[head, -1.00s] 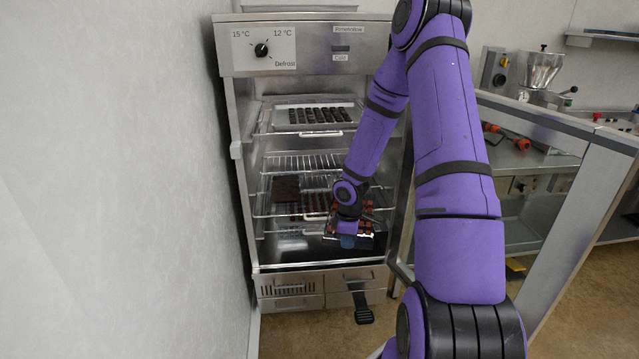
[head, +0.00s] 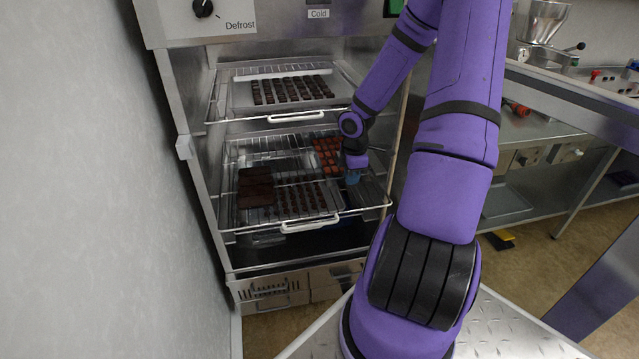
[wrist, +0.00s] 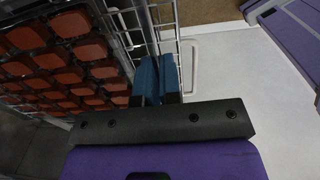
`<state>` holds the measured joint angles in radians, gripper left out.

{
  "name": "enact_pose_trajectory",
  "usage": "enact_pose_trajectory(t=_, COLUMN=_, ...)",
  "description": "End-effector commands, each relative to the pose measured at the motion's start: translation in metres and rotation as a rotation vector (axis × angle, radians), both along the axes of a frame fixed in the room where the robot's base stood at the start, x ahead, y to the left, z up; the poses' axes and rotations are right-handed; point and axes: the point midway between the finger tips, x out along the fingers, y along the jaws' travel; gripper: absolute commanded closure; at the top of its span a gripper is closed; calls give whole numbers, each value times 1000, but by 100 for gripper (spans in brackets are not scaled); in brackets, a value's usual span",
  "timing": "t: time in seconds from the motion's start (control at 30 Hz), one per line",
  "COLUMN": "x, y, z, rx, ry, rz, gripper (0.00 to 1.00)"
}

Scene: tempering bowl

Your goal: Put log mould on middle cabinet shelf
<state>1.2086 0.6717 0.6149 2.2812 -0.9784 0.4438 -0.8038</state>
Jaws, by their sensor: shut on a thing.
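The log mould (head: 328,157), a clear mould filled with orange-brown pieces, is at the back right of the lower of two visible wire shelves (head: 230,225) in the cabinet. In the wrist view the mould (wrist: 70,55) fills the left side, over the wires. My gripper (head: 352,177) is at the mould's right side. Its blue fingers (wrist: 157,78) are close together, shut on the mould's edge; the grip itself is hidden. I cannot tell whether the mould rests fully on the wires.
A dark brown slab (head: 256,187) and a mould of dark pieces (head: 300,200) occupy the left and front of the same shelf. The upper shelf (head: 225,117) holds a white tray of dark pieces (head: 293,90). The cabinet's left wall (head: 182,150) is close by.

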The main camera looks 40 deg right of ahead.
Motion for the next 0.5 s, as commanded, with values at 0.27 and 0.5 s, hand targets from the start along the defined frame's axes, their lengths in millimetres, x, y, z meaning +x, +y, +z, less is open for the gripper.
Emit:
enact_pose_trajectory(t=0.27, x=1, y=1, z=-41, rx=1, ry=0, rz=3, gripper=100)
enact_pose_trajectory(t=0.5, x=1, y=1, z=-62, rx=3, ry=1, rz=2, gripper=100)
